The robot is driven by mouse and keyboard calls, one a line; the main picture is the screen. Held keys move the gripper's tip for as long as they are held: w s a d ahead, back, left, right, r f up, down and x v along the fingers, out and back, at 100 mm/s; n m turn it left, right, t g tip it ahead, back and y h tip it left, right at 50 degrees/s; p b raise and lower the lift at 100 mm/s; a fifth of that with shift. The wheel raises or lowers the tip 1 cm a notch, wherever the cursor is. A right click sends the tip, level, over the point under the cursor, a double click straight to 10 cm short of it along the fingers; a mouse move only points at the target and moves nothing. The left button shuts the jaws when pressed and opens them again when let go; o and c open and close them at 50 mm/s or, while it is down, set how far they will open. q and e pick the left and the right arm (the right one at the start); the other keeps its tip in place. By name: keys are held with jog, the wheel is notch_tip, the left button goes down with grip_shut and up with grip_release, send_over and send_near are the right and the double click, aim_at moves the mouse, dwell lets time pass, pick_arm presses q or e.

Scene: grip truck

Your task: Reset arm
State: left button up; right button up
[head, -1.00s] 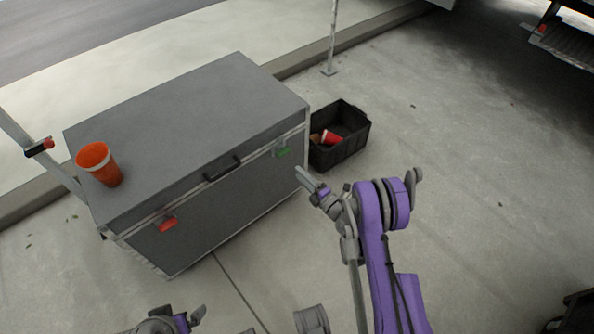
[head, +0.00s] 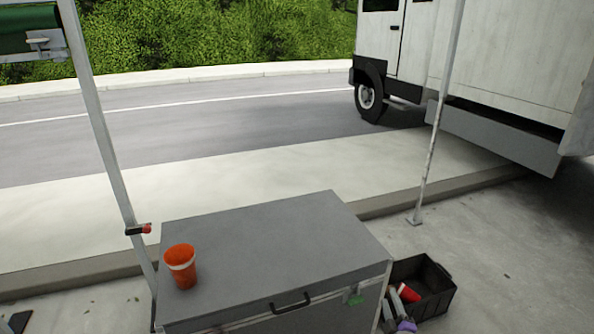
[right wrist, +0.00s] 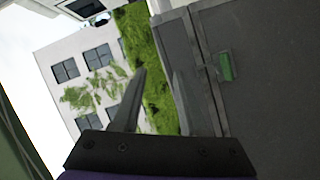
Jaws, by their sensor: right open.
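My right gripper (head: 391,302) shows at the lower right of the head view, between the grey case's right end and the black crate. Only its grey fingers and a bit of purple show there. In the right wrist view its two fingers (right wrist: 159,72) stand apart with nothing between them. The grey case's side with its green latch (right wrist: 226,66) is just to the right of the fingers there. My left gripper is out of view.
The grey case (head: 270,240) carries an orange cup (head: 181,266) at its left. A black crate (head: 435,292) holds a red item (head: 408,293) on the ground at right. Metal poles (head: 430,160) stand behind. A white truck (head: 520,70) is parked on the road.

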jog(key=s+r+m+g+h, duration=0.1)
jog(key=s+r+m+g, duration=0.25)
jog(key=s, duration=0.25)
jog(key=s+r+m+g+h, duration=0.2)
jog(key=s+m, duration=0.3)
jog(key=s, duration=0.1)
jog(key=s+a+f+m+g+y, duration=0.2)
jog(key=s+a+g, duration=0.25)
jog(key=s, duration=0.85)
jog(key=s+a+f+m+g+y, duration=0.1)
jog(key=s+a+m+g+y, duration=0.3)
jog(key=s, duration=0.9)
pick_arm(q)
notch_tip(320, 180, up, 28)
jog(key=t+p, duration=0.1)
jog(key=p, duration=2.3)
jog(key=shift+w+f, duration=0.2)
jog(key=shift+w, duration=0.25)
pick_arm(e)
notch_tip(320, 180, up, 27)
jog(key=w+n+t+h, duration=0.1)
jog(key=w+t+h, duration=0.1)
jog(key=shift+a+t, duration=0.3)
jog(key=shift+n, duration=0.25)
